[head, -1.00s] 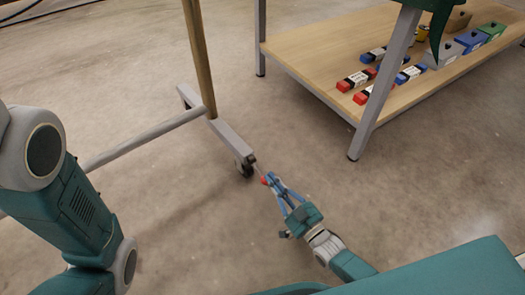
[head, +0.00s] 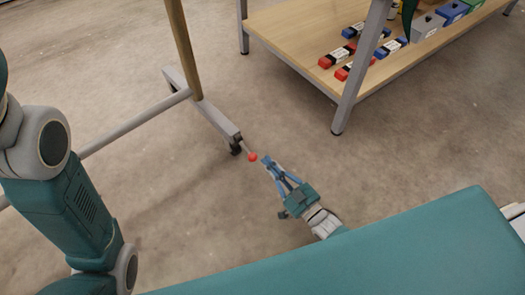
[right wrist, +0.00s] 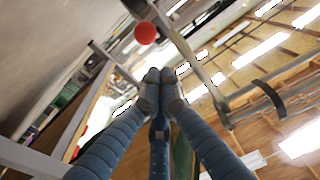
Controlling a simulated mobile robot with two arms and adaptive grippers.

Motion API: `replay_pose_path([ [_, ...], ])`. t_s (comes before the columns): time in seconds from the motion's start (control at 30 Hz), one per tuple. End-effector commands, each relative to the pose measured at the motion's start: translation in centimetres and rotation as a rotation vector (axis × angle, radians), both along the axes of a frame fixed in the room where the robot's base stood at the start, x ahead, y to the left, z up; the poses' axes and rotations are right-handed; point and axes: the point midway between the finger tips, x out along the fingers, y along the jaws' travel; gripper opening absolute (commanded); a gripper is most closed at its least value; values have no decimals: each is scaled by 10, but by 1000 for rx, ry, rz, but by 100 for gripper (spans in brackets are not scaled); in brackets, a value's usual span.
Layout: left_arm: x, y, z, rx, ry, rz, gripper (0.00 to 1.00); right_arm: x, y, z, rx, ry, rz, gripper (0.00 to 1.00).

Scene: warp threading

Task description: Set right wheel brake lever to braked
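The brake lever is a thin rod with a red ball knob (head: 252,157). It sticks out from the caster wheel (head: 236,148) at the near end of the grey foot bar (head: 212,115), pointing towards me. My right gripper (head: 265,160) is low over the floor, its tips just right of the knob with a small gap. In the right wrist view the fingertips (right wrist: 160,76) are together with nothing between them, and the red knob (right wrist: 145,33) is just beyond them. My left arm is at the left; its gripper is out of view.
A wooden post (head: 184,50) rises from the foot bar, and a grey crossbar (head: 135,125) runs left from it. A table with a low wooden shelf (head: 290,40) holding several coloured blocks and boxes stands at upper right. Concrete floor around the wheel is clear.

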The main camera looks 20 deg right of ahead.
Motion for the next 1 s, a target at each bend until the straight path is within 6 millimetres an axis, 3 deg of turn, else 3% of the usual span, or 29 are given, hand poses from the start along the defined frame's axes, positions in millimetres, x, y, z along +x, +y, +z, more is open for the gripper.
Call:
replay_pose_path([
  [0.1,5,0,0,-1,15,-1,0,-19,-8,-10,-1,-3,-1,0],
  [0.33,8,0,-2,-1,24,-2,0,-42,-17,-24,2,-8,-2,0],
  [1.0,9,0,-2,-1,25,-2,0,-46,-19,-26,4,-11,-1,0],
])
